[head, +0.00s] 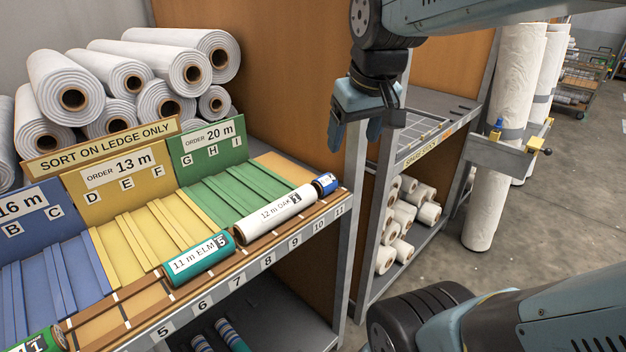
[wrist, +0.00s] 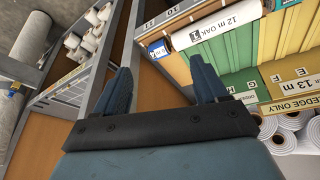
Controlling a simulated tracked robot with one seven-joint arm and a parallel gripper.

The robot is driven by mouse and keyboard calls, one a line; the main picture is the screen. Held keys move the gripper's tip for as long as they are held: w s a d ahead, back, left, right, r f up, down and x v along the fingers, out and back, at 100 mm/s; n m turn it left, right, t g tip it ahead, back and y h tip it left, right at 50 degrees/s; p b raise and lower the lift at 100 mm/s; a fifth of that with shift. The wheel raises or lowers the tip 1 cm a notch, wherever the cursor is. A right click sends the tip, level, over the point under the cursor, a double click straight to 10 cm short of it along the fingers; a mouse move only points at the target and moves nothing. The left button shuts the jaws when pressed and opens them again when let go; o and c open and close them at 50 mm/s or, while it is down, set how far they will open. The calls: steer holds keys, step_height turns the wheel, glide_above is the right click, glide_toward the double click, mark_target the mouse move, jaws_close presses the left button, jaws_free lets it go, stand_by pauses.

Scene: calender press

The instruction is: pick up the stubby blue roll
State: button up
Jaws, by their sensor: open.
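The stubby blue roll (head: 325,184) lies at the right end of the numbered ledge (head: 250,251), near marks 10 and 11. It has a blue wrap and a small label, and its left end is close to the white "12 m OAK" roll (head: 275,212). My gripper (head: 355,137) hangs open and empty, above and a little right of the blue roll in the picture. In the wrist view the blue roll (wrist: 158,49) shows beyond the open fingers (wrist: 161,72), between them and apart from both.
A teal "11 m ELM" roll (head: 199,259) lies farther left on the ledge; a green roll (head: 41,342) is at the lower left. Blue, yellow and green lanes stand behind the ledge. A spare-stock shelf (head: 422,150) stands to the right.

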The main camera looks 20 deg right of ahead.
steer(key=w+f+n+g, duration=0.2)
steer(key=w, duration=0.8)
steer(key=n+g, duration=0.2)
glide_above(325, 176)
steer(key=f, duration=1.1)
steer(key=shift+s+f, duration=0.1)
steer(key=shift+s, duration=0.2)
steer(key=shift+w+a+f, duration=0.1)
steer(key=shift+w+f, duration=0.05)
steer(key=shift+f, duration=2.95)
steer(key=c, duration=0.7)
steer(key=shift+r, duration=0.1)
